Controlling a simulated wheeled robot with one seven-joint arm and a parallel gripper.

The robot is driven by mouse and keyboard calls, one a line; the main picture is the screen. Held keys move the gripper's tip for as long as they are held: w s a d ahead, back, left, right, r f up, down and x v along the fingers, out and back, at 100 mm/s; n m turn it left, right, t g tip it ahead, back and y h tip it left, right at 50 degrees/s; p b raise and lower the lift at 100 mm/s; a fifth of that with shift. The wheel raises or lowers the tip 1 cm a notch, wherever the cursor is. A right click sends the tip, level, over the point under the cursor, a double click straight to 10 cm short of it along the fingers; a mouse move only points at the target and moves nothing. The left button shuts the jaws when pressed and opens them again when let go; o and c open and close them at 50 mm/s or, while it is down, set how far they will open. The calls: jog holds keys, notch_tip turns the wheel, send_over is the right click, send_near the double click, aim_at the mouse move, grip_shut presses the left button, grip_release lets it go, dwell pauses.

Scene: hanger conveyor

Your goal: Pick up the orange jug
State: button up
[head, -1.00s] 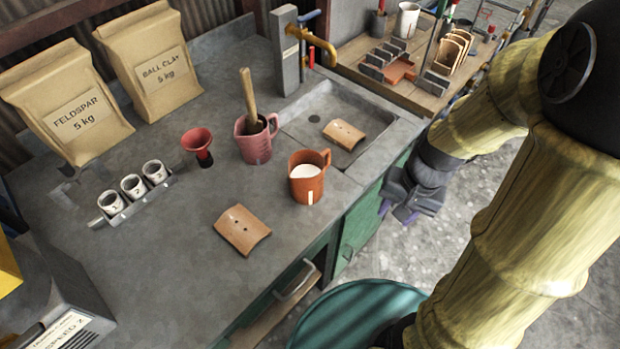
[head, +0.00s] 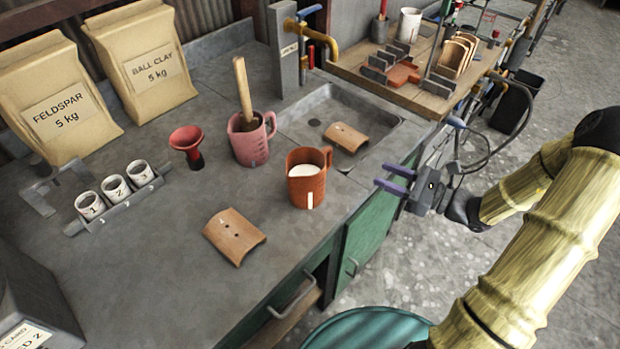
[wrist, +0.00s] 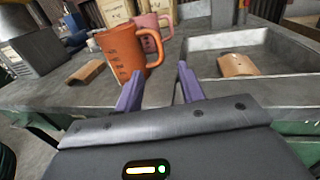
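The orange jug (head: 306,184) stands upright on the grey counter, left of the sink's front corner, with white contents showing inside. Its handle is on the right side in the head view. In the wrist view the orange jug (wrist: 122,54) is just beyond and left of the fingers, its handle towards the right. My gripper (head: 386,178) has two purple fingers, spread apart with nothing between them. It is off the counter's front edge, to the right of the jug and apart from it. The fingers also show in the wrist view (wrist: 158,86).
A pink jug (head: 246,150) holding a wooden tool stands close behind the orange jug. A curved clay tile (head: 232,238) lies in front-left, another (head: 345,137) in the sink (head: 385,147). A red funnel (head: 187,141) and a rack of cups (head: 125,208) are further left.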

jog(key=shift+a, duration=0.1)
send_near(322, 150)
jog(key=w+a+f, duration=0.2)
jog(key=w, duration=0.1)
jog(key=w+a+f, duration=0.1)
jog(key=w+a, duration=0.1)
jog(key=shift+w+f+p, duration=0.1)
jog(key=shift+w+p, duration=0.1)
jog(key=shift+p, duration=0.15)
jog(key=shift+a, duration=0.15)
jog(key=x, duration=0.5)
jog(key=shift+a+p, duration=0.1)
jog(key=shift+p, duration=0.2)
grip_shut()
dwell(1.3)
